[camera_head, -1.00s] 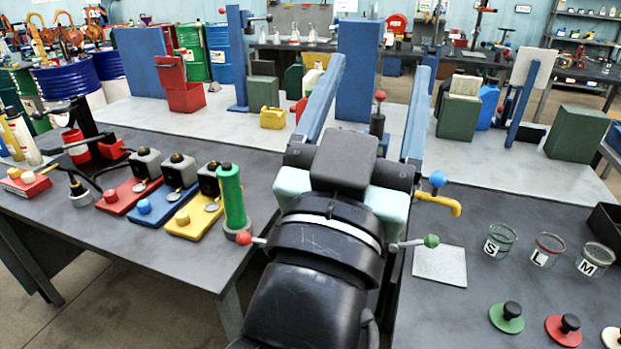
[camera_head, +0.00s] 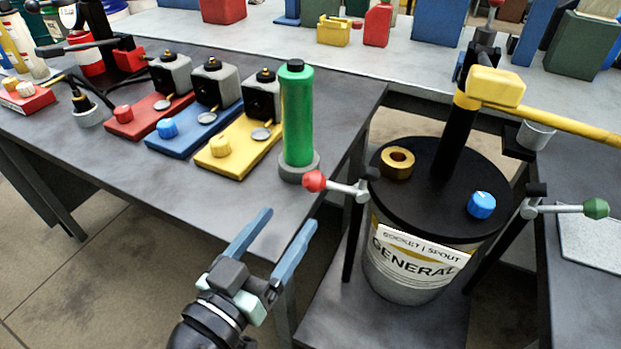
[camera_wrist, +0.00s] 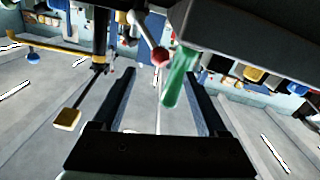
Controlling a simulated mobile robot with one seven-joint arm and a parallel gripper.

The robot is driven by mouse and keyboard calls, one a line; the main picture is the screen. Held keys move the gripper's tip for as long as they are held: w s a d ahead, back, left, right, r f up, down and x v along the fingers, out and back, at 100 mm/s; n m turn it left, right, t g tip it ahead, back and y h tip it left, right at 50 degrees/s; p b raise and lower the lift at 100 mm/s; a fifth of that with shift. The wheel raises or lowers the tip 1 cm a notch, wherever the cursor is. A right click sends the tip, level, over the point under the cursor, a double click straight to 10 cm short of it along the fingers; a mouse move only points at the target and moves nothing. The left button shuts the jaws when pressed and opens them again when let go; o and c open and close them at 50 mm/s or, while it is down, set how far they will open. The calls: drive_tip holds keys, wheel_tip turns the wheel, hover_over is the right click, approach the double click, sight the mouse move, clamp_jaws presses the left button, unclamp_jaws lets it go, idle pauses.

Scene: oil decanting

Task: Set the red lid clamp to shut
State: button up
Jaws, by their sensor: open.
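The red lid clamp (camera_head: 315,181) is a grey lever with a red ball end at the left rim of the drum's black lid (camera_head: 425,205). Its lever sticks out leftward, away from the lid. In the wrist view its red ball (camera_wrist: 160,57) shows ahead, between the fingers in the picture. My gripper (camera_head: 290,218) is open and empty, below and left of the red ball in the head view and apart from it. A matching green-balled clamp (camera_head: 595,208) sticks out at the drum's right side. The drum (camera_head: 410,270) reads "GENERAL".
A green cylinder (camera_head: 297,115) stands at the left table's edge, close behind the red ball. A yellow-handled pump (camera_head: 497,86) rises above the lid. A brass ring (camera_head: 397,162) and blue cap (camera_head: 482,205) are on the lid. Open floor lies left of my gripper.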

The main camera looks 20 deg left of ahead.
sight(308, 190)
drive_tip(key=w, duration=1)
drive_tip(key=shift+w+d+p, duration=0.1)
drive_tip(key=shift+d+p, duration=0.2)
drive_tip(key=shift+p, duration=0.1)
clamp_jaws()
idle(0.8)
